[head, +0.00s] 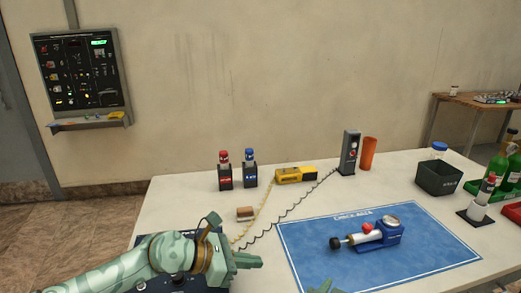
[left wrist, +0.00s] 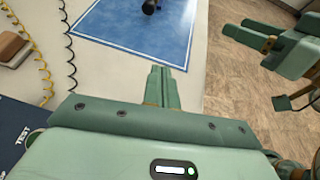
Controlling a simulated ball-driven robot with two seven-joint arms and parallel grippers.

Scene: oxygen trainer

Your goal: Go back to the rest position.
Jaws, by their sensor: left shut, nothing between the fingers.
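My left gripper (head: 248,261) is green and shut, with nothing between its fingers. It hangs over the front left of the white table, left of the blue check-area mat (head: 420,262). In the left wrist view its closed fingers (left wrist: 158,84) point toward the mat. My right gripper (left wrist: 250,34) shows at the upper right of the left wrist view, over the floor. Whether its fingers are apart is unclear there. In the head view only a green tip shows at the bottom edge.
A blue device with a gauge (head: 388,233) lies on the mat. A brown-topped block (head: 245,213), a yellow device (head: 295,175) and coiled cords lie beyond my left gripper. Red and blue bottles (head: 224,172) stand behind. A dark bin (head: 438,178) stands at the right.

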